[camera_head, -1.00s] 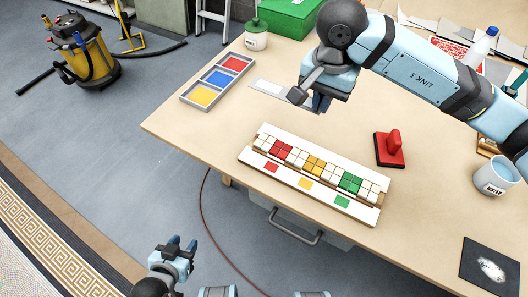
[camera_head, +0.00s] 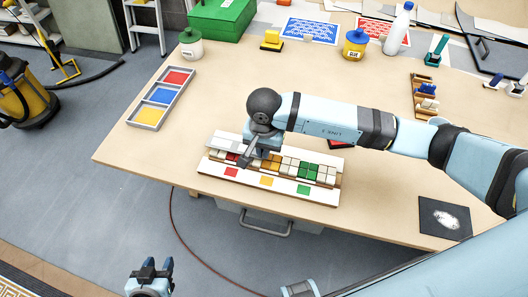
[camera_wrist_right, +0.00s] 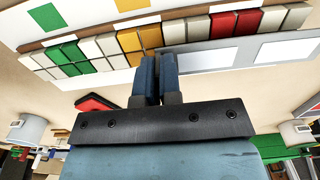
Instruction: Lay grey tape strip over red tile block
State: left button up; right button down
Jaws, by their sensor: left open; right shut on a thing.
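The red tile block (camera_head: 232,156) is in the tile row on the white board (camera_head: 210,168), left of the yellow tiles. It also shows in the wrist view (camera_wrist_right: 246,22). My right gripper (camera_head: 250,161) is shut on one end of the grey tape strip (camera_head: 224,142), which has pale panels. In the wrist view the strip (camera_wrist_right: 240,54) extends right from the fingers, close beside the tile row near the red tiles. I cannot tell whether it touches them. My left gripper (camera_head: 150,270) is open and empty, off the table's front edge.
The board's front edge has red, yellow and green marks. A compartment tray (camera_head: 143,125) stands at the left, and a dark picture card (camera_head: 445,217) lies at the right. A red stamp-like object (camera_wrist_right: 95,102) is partly hidden behind my right arm. Left of the board the table is clear.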

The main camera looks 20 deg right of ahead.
jog(key=shift+f, duration=1.25)
jog(key=shift+f, duration=0.15)
jog(key=c, duration=1.3)
grip_release()
jog(key=shift+r, duration=0.2)
notch_tip(320, 180, up, 12)
jog(key=shift+b, duration=1.1)
jog(key=shift+f, duration=0.1)
